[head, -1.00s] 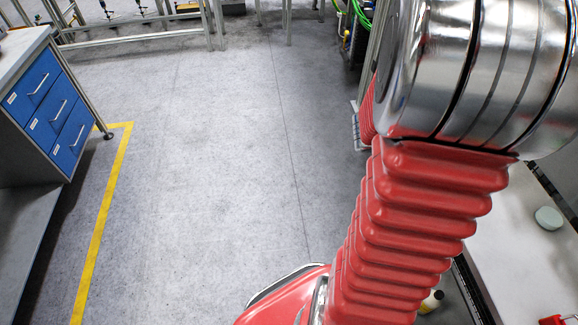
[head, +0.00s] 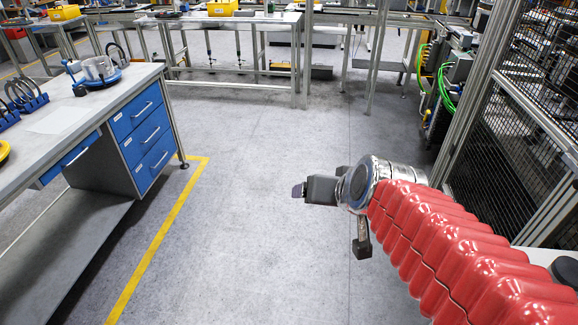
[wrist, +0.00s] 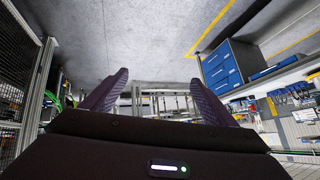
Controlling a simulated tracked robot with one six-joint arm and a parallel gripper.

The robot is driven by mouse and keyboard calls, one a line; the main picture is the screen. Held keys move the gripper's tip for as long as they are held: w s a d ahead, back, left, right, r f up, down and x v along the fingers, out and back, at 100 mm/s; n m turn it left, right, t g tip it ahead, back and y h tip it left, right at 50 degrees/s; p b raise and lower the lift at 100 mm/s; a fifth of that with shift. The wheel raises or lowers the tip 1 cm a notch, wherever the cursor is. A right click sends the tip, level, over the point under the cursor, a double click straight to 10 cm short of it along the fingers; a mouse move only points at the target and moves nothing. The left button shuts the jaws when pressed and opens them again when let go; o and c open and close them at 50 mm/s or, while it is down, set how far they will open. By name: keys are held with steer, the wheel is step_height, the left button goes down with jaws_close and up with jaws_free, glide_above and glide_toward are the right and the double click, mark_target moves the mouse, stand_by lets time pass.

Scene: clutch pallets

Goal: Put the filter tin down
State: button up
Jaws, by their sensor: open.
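My gripper (head: 299,190) is stretched out over the bare floor in the head view, at the end of my red-sleeved arm. In the wrist view its two purple-black fingers (wrist: 158,80) stand wide apart with nothing between them. I cannot make out a filter tin for certain in either current view. A dark round thing (head: 566,272) sits at the right edge of the head view, partly cut off; I cannot tell what it is.
A workbench (head: 100,95) with blue drawers (head: 145,125) stands at the left, holding a clear-and-blue round fixture (head: 98,72). A yellow floor line (head: 155,245) runs beside it. A mesh fence (head: 520,120) stands at the right. The floor between is clear.

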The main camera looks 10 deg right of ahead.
steer(key=s+a+n+g, duration=0.3)
steer(key=s, duration=0.8)
steer(key=shift+a+f, duration=0.3)
steer(key=shift+f, duration=0.05)
stand_by(0.4)
